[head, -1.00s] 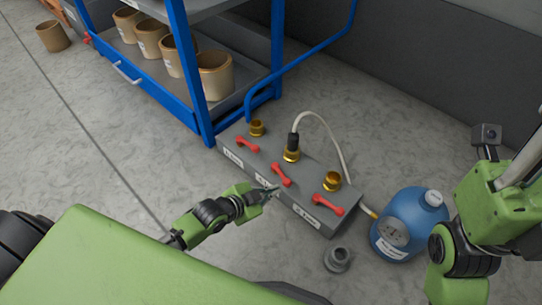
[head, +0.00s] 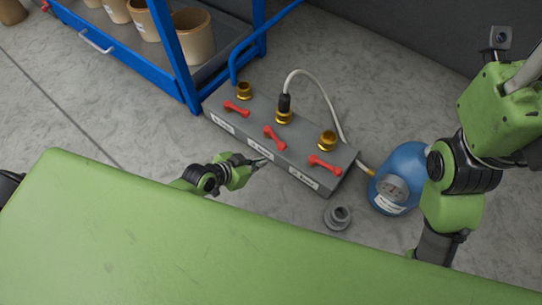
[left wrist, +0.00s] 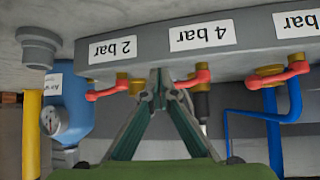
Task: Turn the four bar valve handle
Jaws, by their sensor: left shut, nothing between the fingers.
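The 4 bar valve handle (head: 274,137) is the red middle one of three on a grey manifold block (head: 318,153). It points obliquely across the block top, below a brass fitting (head: 284,117) with a hose plugged in. In the upside-down left wrist view, the red 4 bar handle (left wrist: 195,79) shows just right of my fingertips, near the "4 bar" label (left wrist: 202,35). My left gripper (head: 263,161) is shut and empty, its tips close to the block's front face by the middle label. It also shows in the left wrist view (left wrist: 161,78). Contact with the handle cannot be told. My right gripper is hidden.
The 2 bar handle (head: 325,164) and another red handle (head: 237,108) flank the middle one. A blue bottle (head: 402,176) and a grey fitting (head: 338,216) are on the floor at right. A blue-framed rack (head: 183,70) with pots stands behind left.

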